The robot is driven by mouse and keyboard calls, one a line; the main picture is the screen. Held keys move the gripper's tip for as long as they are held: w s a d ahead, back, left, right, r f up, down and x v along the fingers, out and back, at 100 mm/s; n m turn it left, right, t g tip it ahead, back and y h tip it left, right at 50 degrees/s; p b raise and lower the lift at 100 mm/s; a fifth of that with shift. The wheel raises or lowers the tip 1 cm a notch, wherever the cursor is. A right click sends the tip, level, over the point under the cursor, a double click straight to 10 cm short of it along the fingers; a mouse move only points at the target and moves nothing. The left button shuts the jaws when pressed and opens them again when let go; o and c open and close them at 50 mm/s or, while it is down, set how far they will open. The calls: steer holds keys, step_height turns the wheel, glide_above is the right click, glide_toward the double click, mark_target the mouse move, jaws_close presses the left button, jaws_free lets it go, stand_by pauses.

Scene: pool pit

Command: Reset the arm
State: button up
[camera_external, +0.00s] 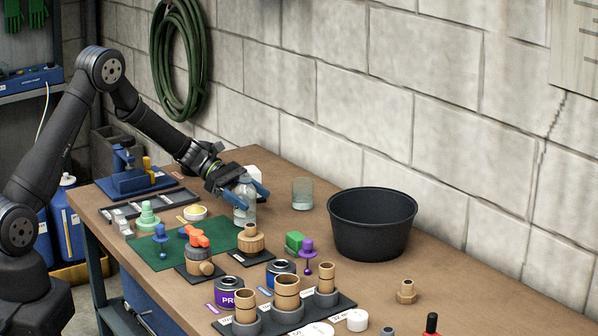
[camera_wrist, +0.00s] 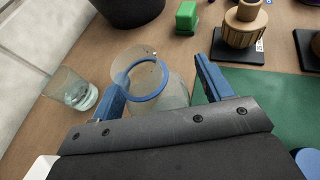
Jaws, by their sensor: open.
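My gripper (camera_external: 243,190) is low over the table, its blue fingers open. A clear container (camera_external: 245,212) stands upright at the gripper in the external view. In the wrist view, my gripper (camera_wrist: 162,72) has one finger on each side of this clear container (camera_wrist: 172,95), which shows a blue ring at its mouth. The left finger is very close to it; I cannot tell whether it touches. The container's lower part is partly hidden by the gripper body in the wrist view.
A clear glass (camera_external: 302,193) stands beside the gripper, and a black tub (camera_external: 372,225) stands farther right. A green mat (camera_external: 165,255), a wooden fitting (camera_external: 251,240) and a green block (camera_external: 294,241) are nearby. A block wall (camera_external: 350,95) runs behind the table.

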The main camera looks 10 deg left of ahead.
mark_target(248, 178)
steer(key=shift+f, duration=0.3)
steer(key=r+v, duration=0.1)
steer(key=v, duration=1.1)
steer(key=x, duration=1.1)
steer(key=shift+s+d+f, duration=0.2)
steer(key=shift+d+f, duration=0.1)
steer(key=shift+s+d+f, duration=0.1)
steer(key=shift+d+f, duration=0.1)
steer(key=shift+f, duration=0.55)
step_height(248, 178, up, 6)
steer(key=shift+f, duration=0.1)
steer(key=s+d+r, duration=0.3)
steer(key=s+r, duration=0.8)
steer(key=r, duration=0.1)
steer(key=w+d+r, duration=0.1)
steer(key=w+d, duration=0.1)
steer(key=w, duration=0.5)
steer(key=w+d, duration=0.3)
steer(key=w, duration=0.4)
steer(key=shift+w+r, duration=0.35)
steer(key=shift+w, duration=0.05)
